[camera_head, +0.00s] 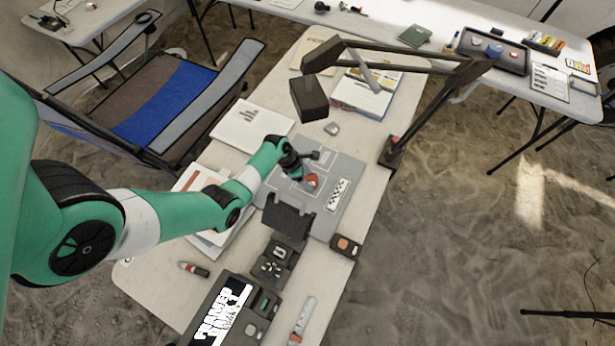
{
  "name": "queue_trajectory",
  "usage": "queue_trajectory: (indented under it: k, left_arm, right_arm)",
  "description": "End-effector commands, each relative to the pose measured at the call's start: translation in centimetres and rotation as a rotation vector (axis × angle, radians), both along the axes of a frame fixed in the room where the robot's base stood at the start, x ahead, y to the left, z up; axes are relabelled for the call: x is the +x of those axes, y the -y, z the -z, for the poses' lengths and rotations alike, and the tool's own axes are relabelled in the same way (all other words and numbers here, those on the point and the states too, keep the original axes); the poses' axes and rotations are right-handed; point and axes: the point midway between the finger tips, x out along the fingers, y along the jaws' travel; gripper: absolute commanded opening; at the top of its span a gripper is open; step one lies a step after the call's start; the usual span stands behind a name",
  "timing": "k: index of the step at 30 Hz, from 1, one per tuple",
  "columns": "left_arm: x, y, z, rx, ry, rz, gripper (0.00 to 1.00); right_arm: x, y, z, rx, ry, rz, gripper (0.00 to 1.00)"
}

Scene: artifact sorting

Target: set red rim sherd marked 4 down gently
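A small red sherd (312,181) shows on or just above the grey mat (346,172) on the table; I cannot tell whether it touches the mat. The number on it is too small to read. My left gripper (307,175) points down over the mat, right at the sherd's upper left side. The fingers are small and dark, so I cannot tell whether they are shut on the sherd or open beside it. My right gripper is not in view.
A black-and-white scale card (338,194) lies right of the sherd. A dark stand (287,220) and small dark trays (275,262) are in front. A black desk lamp (311,98) overhangs the table behind. Papers (252,132) lie left of the mat.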

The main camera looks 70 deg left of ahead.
Motion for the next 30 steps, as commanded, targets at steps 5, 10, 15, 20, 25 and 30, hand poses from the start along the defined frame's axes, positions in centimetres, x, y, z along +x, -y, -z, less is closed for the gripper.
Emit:
queue_trajectory:
  k: [5,10,15,20,25,30]
  left_arm:
    - [0.0,0.0,0.0,0.000,0.000,0.000,1.00]
    - [0.0,0.0,0.0,0.000,0.000,0.000,1.00]
    - [-0.3,-0.1,-1.3,0.000,0.000,-0.001,1.00]
    - [-1.5,-0.5,-4.8,0.001,0.001,-0.003,1.00]
    - [-3.0,-1.0,-8.6,0.001,0.001,-0.003,1.00]
    - [-4.1,-1.3,-10.9,-0.001,0.001,-0.001,1.00]
  right_arm:
    - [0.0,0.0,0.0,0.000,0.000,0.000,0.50]
    - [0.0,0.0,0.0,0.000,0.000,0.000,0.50]
    - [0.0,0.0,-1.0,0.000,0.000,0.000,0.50]
    - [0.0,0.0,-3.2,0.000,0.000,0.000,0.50]
    - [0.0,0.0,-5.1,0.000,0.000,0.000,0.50]
    - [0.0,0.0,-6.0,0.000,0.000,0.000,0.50]
